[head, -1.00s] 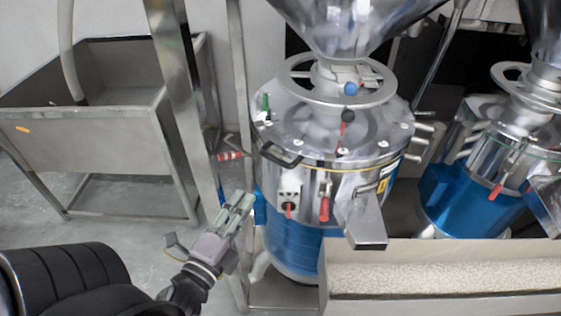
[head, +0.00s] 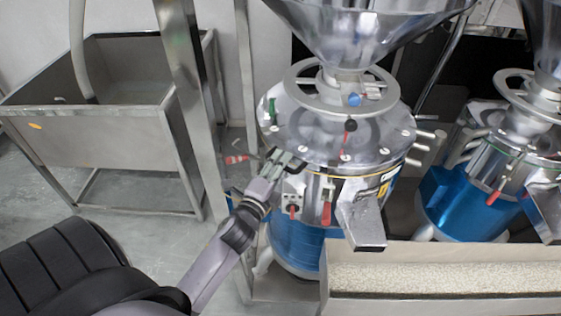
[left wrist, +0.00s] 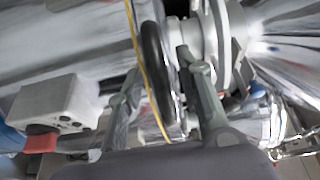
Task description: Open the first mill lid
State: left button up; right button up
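The first mill (head: 345,140) is the nearer silver grinder with a blue lower body. Its round metal lid (head: 310,135) lies flat on top, looking closed. My left gripper (head: 283,161) is at the lid's front left edge, where the black handle is, and largely covers the handle in the head view. In the left wrist view, the gripper's two fingers (left wrist: 160,95) are spread apart, with the black handle (left wrist: 156,65) between them and the yellow rim line beside it. I cannot tell whether the fingers touch the handle. My right gripper is not in view.
A metal post (head: 190,100) stands left of the mill, close to my left arm. A tray of pale grains (head: 450,278) is at the front right. A second mill (head: 505,165) stands to the right. A metal sink (head: 95,130) is at the back left.

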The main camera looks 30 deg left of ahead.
pick_arm(q)
jog(key=shift+w, duration=0.2)
jog(key=shift+c, duration=0.2)
grip_shut()
dwell(0.6)
